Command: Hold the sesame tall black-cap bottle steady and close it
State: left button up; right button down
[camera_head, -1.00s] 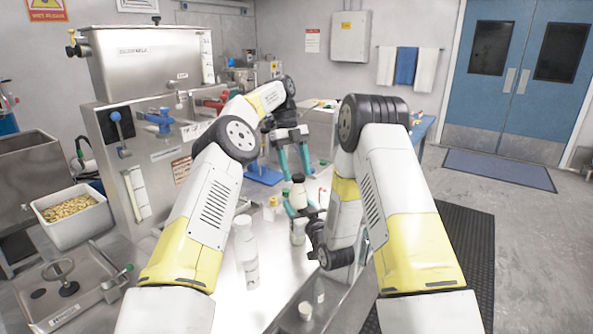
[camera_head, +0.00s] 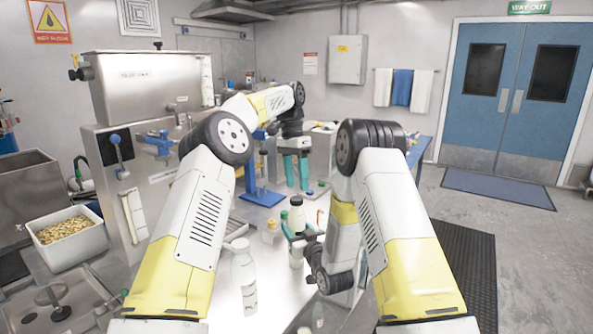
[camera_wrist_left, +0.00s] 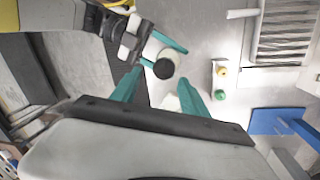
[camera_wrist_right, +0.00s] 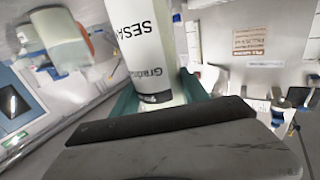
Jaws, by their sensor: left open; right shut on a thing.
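The sesame bottle (camera_head: 296,218) is pale and stands upright above the steel counter, its black cap (camera_head: 296,200) on top. How tight the cap is cannot be told. My right gripper (camera_head: 300,240) is shut on the bottle's body; the right wrist view shows the label on the bottle (camera_wrist_right: 145,45) close up between the fingers. My left gripper (camera_head: 297,182) is open and empty, fingers pointing down, above and behind the cap. In the left wrist view the black cap (camera_wrist_left: 163,69) lies beyond the space between its fingers, apart from them.
A larger white bottle (camera_head: 243,278) stands on the counter at the near left. A small yellow-capped bottle (camera_head: 270,232) is left of the held bottle. A blue stand (camera_head: 262,197) is behind. A steel machine (camera_head: 150,95) fills the left side.

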aim_at(296, 198)
pick_arm(q)
jog(key=n, duration=0.2)
jog(key=r+n, duration=0.1)
jog(key=n, duration=0.1)
jog(key=shift+s+t, duration=0.1)
jog(key=shift+t, duration=0.2)
jog(key=n, duration=0.2)
jog(key=r+n, duration=0.1)
jog(key=n, duration=0.1)
jog(key=shift+n+t+y, duration=0.3)
jog(key=shift+n, duration=0.1)
jog(key=n, duration=0.4)
jog(key=shift+s+r, duration=0.15)
jog(key=shift+r, duration=0.15)
jog(key=n, duration=0.2)
jog(key=r+n, duration=0.1)
jog(key=n, duration=0.1)
jog(key=shift+s+n+t, duration=0.1)
jog(key=shift+n+t, duration=0.3)
jog(key=shift+f, duration=0.1)
jog(key=shift+f, duration=3.95)
